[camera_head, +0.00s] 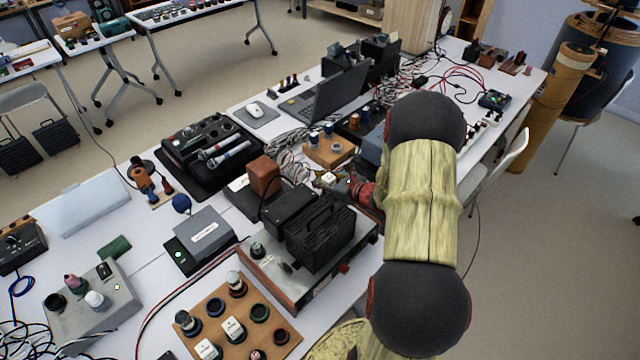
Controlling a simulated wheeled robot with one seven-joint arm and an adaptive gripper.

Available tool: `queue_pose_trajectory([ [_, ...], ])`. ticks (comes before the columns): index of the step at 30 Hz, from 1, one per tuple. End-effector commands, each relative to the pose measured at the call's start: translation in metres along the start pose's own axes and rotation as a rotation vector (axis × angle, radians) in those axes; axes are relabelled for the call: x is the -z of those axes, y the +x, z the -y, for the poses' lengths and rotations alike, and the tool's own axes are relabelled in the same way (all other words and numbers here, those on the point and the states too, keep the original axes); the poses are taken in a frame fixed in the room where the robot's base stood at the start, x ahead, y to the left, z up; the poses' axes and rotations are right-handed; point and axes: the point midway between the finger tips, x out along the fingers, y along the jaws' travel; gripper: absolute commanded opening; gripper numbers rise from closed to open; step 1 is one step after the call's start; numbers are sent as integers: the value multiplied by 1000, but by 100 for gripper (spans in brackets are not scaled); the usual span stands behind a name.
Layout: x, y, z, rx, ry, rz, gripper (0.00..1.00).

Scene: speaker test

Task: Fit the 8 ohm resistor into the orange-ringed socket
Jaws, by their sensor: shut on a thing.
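My arm (422,200) stands in front of the bench on the right, and its pale link hides what is behind it. I cannot make out my gripper or its fingertips in this view. A wooden board (210,305) at the bottom centre carries several ringed sockets and white labelled blocks. A second small wooden board (322,160) near the laptop carries blue-topped parts and a ring. The labels are too small to read, so I cannot tell which block is the 8 ohm resistor. I cannot pick out the orange-ringed socket with certainty.
A black boxy unit (320,232) on a metal chassis stands left of my arm. A red part (363,191) shows beside the link. A grey box (200,238) stands at the left.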

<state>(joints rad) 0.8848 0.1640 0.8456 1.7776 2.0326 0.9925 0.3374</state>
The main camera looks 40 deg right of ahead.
Motion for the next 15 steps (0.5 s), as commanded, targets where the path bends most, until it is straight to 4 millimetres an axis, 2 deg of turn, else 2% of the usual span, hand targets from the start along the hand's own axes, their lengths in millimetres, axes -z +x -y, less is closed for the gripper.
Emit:
queue_pose_trajectory([
  [1, 8, 4, 0, 0, 0, 0, 0],
  [3, 12, 5, 0, 0, -1, 1, 0],
  [15, 16, 7, 0, 0, -1, 1, 0],
])
